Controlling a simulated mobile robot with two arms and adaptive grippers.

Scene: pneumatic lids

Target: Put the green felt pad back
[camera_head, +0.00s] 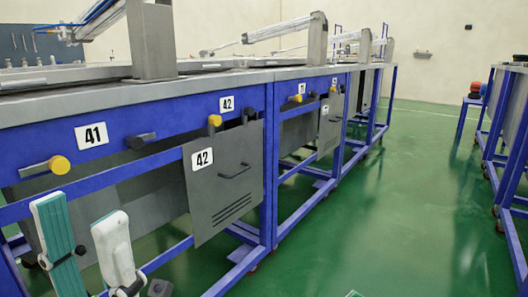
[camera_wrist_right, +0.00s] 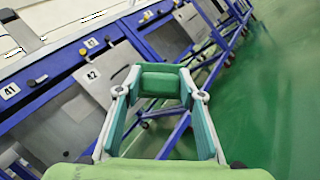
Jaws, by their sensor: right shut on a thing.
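A green felt pad (camera_wrist_right: 160,84) is clamped between the fingertips of my right gripper (camera_wrist_right: 160,92) in the right wrist view. It is held in the air, with open floor and workbench frames behind it. In the head view, my left gripper (camera_head: 80,211) is at the bottom left, fingers pointing up, with a gap between its teal-lined finger and its white finger. Nothing shows between them. It stands in front of the blue bench. My right gripper is not clearly seen in the head view; only a small green bit shows at the bottom edge.
Blue-framed benches (camera_head: 160,107) run along the left, with yellow and black knobs, labels 41 and 42, and a hanging grey panel (camera_head: 224,180). Pneumatic lid arms (camera_head: 150,40) rise above. The green floor (camera_head: 400,200) is clear between the bench rows. Another row (camera_head: 508,130) stands right.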

